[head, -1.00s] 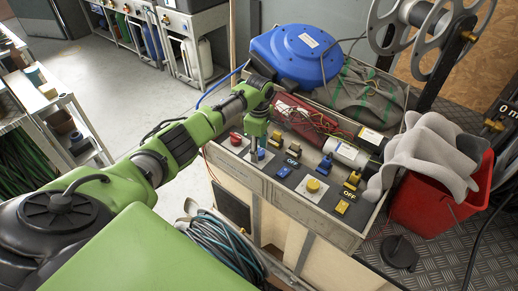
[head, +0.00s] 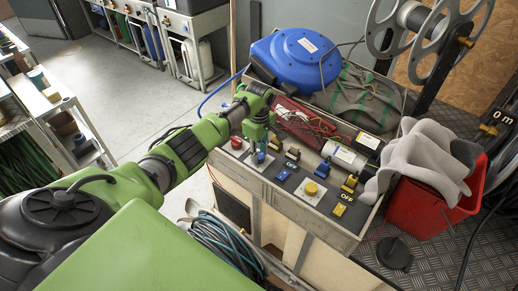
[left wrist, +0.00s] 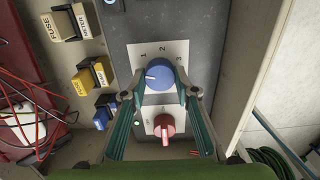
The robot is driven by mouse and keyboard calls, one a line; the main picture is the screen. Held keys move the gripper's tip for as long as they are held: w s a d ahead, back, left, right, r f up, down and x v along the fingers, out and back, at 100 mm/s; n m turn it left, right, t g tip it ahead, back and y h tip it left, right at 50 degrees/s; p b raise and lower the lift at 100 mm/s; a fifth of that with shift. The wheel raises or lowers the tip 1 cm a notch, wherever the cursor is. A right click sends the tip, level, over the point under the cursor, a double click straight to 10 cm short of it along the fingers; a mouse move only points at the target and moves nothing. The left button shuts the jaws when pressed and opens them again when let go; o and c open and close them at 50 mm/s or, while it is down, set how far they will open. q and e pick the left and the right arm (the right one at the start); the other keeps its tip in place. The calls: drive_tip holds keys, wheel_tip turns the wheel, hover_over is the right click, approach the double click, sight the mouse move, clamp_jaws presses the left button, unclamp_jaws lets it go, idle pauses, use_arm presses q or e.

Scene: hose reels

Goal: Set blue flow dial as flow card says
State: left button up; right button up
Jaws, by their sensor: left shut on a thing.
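The blue flow dial (left wrist: 159,74) sits on a white plate (left wrist: 177,51) marked 1, 2 and 3. A pale mark shows on the left side of its knob, in the left wrist view. My left gripper (left wrist: 159,93) has one finger on each side of the dial and is shut on it. In the head view my left gripper (head: 262,148) stands over the dial on the bench panel and partly hides it. I cannot make out a flow card. My right gripper is not in view.
A red dial (left wrist: 163,126) sits close beside the blue one. Blue and yellow switches (head: 349,187) and a yellow button (head: 311,187) share the panel. Red wiring, a blue hose reel (head: 295,57) and a red bucket (head: 437,205) with grey cloth stand around.

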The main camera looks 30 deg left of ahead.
use_arm(q)
drive_tip(key=shift+r+m+p, duration=0.1)
drive_tip(key=shift+m+p, duration=0.3)
drive_tip(key=shift+m, duration=0.5)
drive_tip(key=m+p, duration=0.1)
drive_tip(key=m, duration=0.2)
drive_tip(key=shift+m, duration=0.4)
drive_tip(key=m, duration=0.3)
drive_tip(key=shift+m, duration=0.3)
drive_tip(key=m, duration=0.3)
drive_tip(key=shift+m+p, duration=0.3)
drive_tip(key=m, duration=0.3)
drive_tip(key=shift+m, duration=0.3)
drive_tip(key=m, duration=0.3)
drive_tip(key=shift+m, duration=0.3)
drive_tip(key=m, duration=0.6)
drive_tip(key=shift+m, duration=0.3)
